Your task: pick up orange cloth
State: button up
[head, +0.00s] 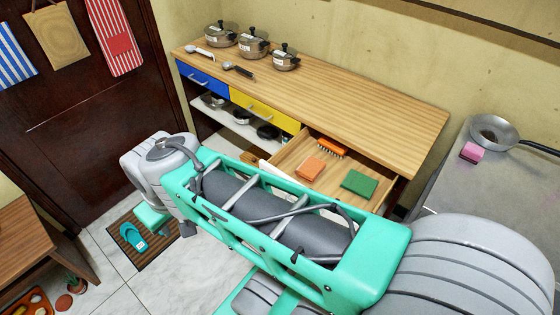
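A flat, light orange rectangular piece (311,168), which looks like the orange cloth, lies in the open wooden drawer (291,151) of the long cabinet. An orange brush (331,147) with bristles lies just behind it, and a flat green piece (359,183) lies to its right. I cannot tell the exact material of the orange piece at this size. My large teal and grey arm crosses the foreground in front of the drawer. My gripper is not visible.
Three lidded pots (252,43) and two utensils stand or lie at the left of the wooden countertop (350,105); its right part is clear. A metal counter (490,205) at right holds a pan (493,132) and a pink block (472,152). A mat (150,250) with slippers lies on the floor.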

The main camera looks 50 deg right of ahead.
aim_at(310, 169)
jog(key=z, duration=0.15)
jog(key=i, duration=0.75)
jog(key=z, duration=1)
jog(key=i, duration=0.35)
jog(key=z, duration=0.3)
